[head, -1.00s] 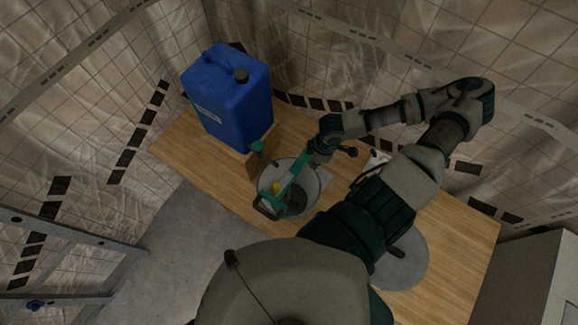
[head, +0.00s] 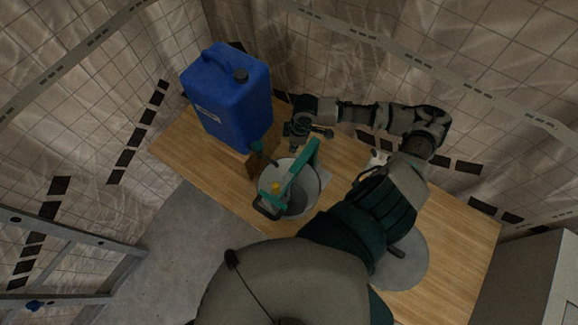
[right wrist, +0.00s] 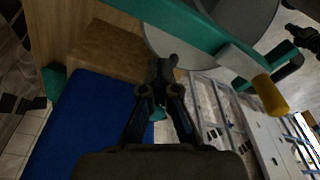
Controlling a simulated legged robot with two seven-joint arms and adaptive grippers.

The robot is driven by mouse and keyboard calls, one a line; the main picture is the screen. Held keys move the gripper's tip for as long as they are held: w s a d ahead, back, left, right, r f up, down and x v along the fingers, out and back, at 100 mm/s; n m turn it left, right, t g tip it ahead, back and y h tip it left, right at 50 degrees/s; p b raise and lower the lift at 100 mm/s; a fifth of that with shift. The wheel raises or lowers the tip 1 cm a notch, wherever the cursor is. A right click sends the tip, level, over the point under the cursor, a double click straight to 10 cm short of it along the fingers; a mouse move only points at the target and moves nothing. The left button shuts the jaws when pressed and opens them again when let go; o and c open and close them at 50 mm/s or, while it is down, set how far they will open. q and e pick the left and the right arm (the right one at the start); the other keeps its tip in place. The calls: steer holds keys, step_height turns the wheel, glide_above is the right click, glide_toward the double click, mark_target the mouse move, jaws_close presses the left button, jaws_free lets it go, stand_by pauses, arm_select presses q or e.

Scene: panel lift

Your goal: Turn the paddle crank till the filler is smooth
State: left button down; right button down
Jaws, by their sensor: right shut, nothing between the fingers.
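The grey mixing bucket (head: 312,203) stands on the wooden bench. A teal bar (head: 299,168) crosses over it, with the yellow crank knob (head: 275,187) near its front end. My right gripper (head: 298,143) is beyond the bucket, between the bar's far end and the blue canister, apart from the knob. In the right wrist view its fingers (right wrist: 162,78) are closed together and empty. There the teal bar (right wrist: 190,28) runs across the top, and the yellow knob (right wrist: 270,93) lies to the right. The paddle and filler cannot be made out clearly. My left gripper is not in view.
A blue canister (head: 228,100) stands at the bench's back left, close to my right gripper. A grey round plate (head: 402,262) lies on the bench (head: 455,240) at right. A ladder (head: 70,240) stands at left. The bench's front left edge adjoins open floor.

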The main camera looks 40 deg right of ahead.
steer(key=a, duration=0.8)
steer(key=shift+w, duration=0.25)
jaws_free()
steer(key=shift+d, duration=0.1)
steer(key=shift+r, duration=0.1)
step_height(320, 180, up, 9)
stand_by(0.8)
stand_by(0.4)
